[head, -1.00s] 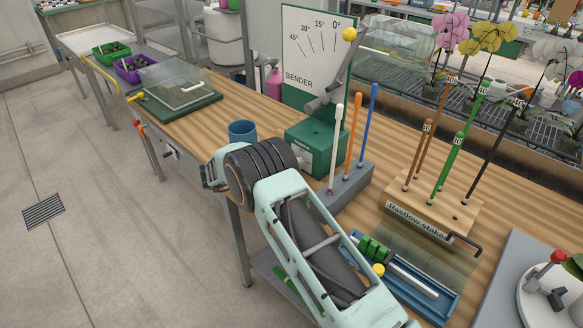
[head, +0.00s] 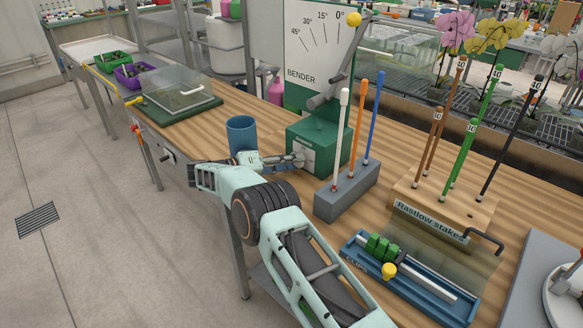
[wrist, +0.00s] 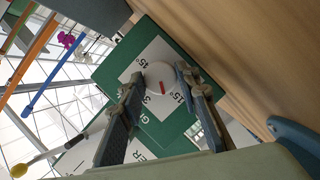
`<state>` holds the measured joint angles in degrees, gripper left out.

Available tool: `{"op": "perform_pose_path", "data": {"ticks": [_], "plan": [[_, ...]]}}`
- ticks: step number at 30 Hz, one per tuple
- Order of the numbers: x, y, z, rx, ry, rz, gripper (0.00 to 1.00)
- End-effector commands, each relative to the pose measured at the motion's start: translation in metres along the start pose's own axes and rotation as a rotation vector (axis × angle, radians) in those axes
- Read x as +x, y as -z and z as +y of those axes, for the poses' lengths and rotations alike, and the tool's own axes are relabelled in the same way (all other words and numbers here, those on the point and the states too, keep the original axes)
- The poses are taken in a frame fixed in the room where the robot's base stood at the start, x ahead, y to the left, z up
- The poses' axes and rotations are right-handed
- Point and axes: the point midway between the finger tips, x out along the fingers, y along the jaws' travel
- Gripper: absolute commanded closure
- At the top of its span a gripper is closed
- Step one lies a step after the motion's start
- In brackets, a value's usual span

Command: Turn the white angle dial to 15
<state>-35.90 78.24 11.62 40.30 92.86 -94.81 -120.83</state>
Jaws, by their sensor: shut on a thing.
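The white angle dial (wrist: 158,74) is a round knob with a red mark, on a white plate on the green bender box (head: 320,143). In the wrist view it sits between the two fingers of my gripper (wrist: 155,82), which is shut on it. The red mark points toward the lower edge, between a partly covered "3" label and the "15°" label; its exact reading is unclear. In the head view my gripper (head: 296,161) meets the box's front left face and hides the dial. The bender's lever ends in a yellow ball (head: 354,19) beside the 0° mark on the scale board (head: 312,45).
A blue cup (head: 242,135) stands just behind my gripper. A grey block (head: 348,195) with white, orange and blue rods stands right of the box. A stake rack (head: 430,215) and a blue clip tray (head: 415,290) are further right. A covered green tray (head: 175,108) is left.

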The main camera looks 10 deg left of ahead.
Motion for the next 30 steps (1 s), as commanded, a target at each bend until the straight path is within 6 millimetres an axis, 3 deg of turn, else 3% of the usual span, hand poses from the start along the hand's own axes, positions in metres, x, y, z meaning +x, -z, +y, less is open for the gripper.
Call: {"op": "perform_pose_path", "data": {"ticks": [15, 16, 19, 30], "plan": [[0.0002, -0.0002, 0.0000, -0.017, -0.007, -0.001, 0.94], [0.0002, -0.0002, 0.0000, -0.017, -0.007, 0.000, 0.67], [0.0002, -0.0001, 0.0000, -0.017, -0.007, 0.000, 0.56], [-0.0044, 0.0001, -0.0005, -0.016, -0.006, 0.001, 0.54]]}}
